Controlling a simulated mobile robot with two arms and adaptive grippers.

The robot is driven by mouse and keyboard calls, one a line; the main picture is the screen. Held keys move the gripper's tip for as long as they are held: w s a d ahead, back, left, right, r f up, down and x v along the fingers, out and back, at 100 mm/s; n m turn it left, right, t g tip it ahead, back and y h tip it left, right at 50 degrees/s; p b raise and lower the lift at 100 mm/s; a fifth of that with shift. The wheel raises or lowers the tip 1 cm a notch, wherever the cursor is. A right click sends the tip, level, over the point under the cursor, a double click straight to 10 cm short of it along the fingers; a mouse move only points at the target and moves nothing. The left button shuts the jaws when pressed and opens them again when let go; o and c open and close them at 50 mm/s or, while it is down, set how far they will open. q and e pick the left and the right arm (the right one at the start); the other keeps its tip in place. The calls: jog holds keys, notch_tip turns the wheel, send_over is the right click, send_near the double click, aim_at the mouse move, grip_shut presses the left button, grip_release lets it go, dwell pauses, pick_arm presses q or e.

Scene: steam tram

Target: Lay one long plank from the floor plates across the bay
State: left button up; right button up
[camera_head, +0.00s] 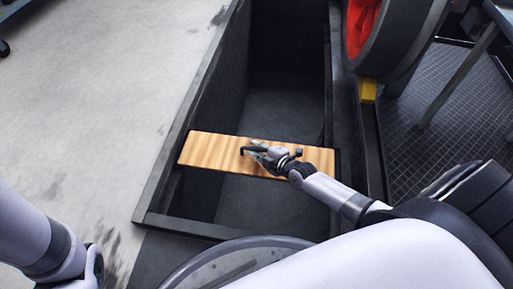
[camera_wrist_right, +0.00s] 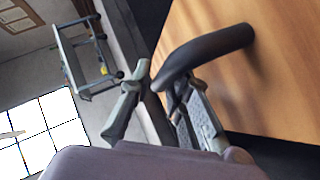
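The long plank (camera_head: 215,151), light wood with darker stripes, lies crosswise over the dark bay (camera_head: 270,105). Its left end is at the bay's left rim and its right end reaches the right rim. I cannot tell whether both ends bear on the rims. My left gripper is out of the head view; only part of my left arm shows.
Pale concrete floor (camera_head: 90,90) lies free to the left of the bay. A dark wheel with a red centre (camera_head: 362,25) and a yellow block (camera_head: 367,90) stand at upper right. A ribbed dark floor (camera_head: 450,100) with a rail is beyond. The wrist view shows a trolley (camera_wrist_right: 85,60).

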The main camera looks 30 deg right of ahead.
jog(key=o, duration=0.4)
jog(key=shift+w+r, duration=0.1)
jog(key=shift+r, duration=0.05)
jog(key=shift+s+f, duration=0.2)
jog(key=shift+f, duration=0.1)
jog(key=v, duration=1.2)
jog(key=shift+w+r, duration=0.15)
jog(key=shift+r, duration=0.1)
